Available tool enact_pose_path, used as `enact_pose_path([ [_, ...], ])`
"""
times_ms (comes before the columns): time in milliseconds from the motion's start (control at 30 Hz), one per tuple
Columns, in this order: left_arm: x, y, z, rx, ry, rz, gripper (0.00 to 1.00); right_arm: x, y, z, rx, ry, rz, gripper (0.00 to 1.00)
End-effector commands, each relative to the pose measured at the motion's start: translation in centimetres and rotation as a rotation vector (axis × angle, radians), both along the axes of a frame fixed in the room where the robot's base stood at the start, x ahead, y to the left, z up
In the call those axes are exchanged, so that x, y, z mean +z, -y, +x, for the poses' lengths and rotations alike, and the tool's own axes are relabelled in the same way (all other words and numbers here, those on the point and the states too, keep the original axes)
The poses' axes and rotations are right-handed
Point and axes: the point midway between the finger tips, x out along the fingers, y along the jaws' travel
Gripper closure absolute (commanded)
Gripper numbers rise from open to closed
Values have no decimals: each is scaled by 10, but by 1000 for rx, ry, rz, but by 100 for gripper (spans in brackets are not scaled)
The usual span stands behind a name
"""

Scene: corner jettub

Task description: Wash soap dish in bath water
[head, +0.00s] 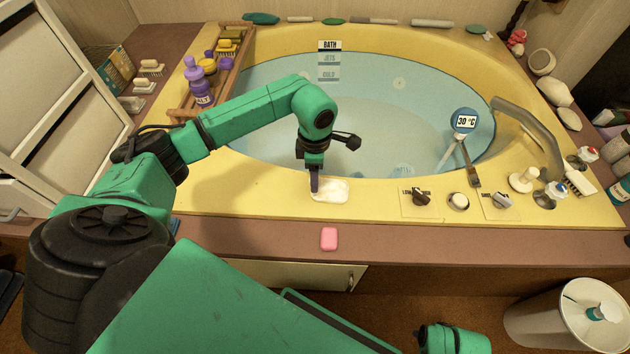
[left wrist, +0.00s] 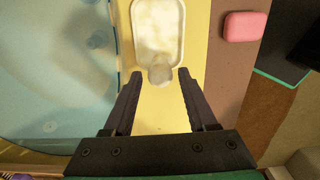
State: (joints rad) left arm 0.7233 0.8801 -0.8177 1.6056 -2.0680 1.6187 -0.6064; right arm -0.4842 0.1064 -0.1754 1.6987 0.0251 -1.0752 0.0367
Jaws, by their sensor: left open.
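The soap dish (head: 332,190) is a small white dish with rounded corners. It lies on the yellow tub rim, at the near side of the bath. In the left wrist view the dish (left wrist: 158,20) looks stained or soapy, with a murky patch at its near end. My left gripper (head: 314,191) points down at the left end of the dish. In the wrist view its open fingers (left wrist: 160,73) stand either side of that near end; I cannot tell whether they touch it. The bath water (head: 390,125) is blue and fills the tub behind the dish. My right gripper is out of view.
A pink soap bar (head: 329,238) lies on the brown ledge in front. Control knobs (head: 421,198) and a curved faucet (head: 530,125) are to the right. A wooden rack with bottles (head: 198,82) is at left.

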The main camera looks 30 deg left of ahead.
Motion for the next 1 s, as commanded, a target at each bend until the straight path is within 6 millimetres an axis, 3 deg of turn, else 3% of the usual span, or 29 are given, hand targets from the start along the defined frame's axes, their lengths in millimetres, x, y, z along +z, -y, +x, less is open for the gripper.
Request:
enact_pose_path([
  [100, 0, 0, 0, 0, 0, 0, 44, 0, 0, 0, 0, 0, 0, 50],
  [400, 0, 0, 0, 0, 0, 0, 100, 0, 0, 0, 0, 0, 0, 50],
  [567, 4, 0, 0, 0, 0, -1, 100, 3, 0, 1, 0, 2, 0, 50],
  [867, 72, 0, 0, 0, 1, 0, 100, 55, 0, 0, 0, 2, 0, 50],
  [1000, 72, 0, 0, 0, -1, 0, 100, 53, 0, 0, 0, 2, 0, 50],
])
